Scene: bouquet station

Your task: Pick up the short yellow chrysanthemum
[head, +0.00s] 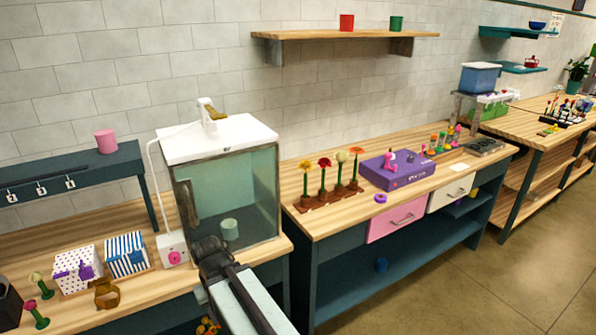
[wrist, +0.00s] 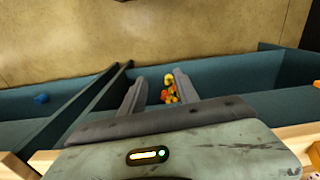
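A yellow flower (head: 305,167) stands upright at the left end of a brown rack (head: 328,199) on the middle counter, in the head view. A red flower (head: 325,163), a cream flower (head: 342,157) and an orange-red flower (head: 357,151) stand beside it. I cannot tell for sure which bloom is a chrysanthemum. My gripper (head: 208,247) is in front of the glass-fronted cabinet, apart from the rack. In the wrist view my gripper (wrist: 160,88) has its fingers apart with nothing held. Small orange and yellow things (wrist: 169,91) show between them, lower down; I cannot tell what they are.
The glass-fronted cabinet (head: 219,138) stands left of the rack. A pale-topped flower (head: 36,278) and a magenta flower (head: 31,305) are at the far left.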

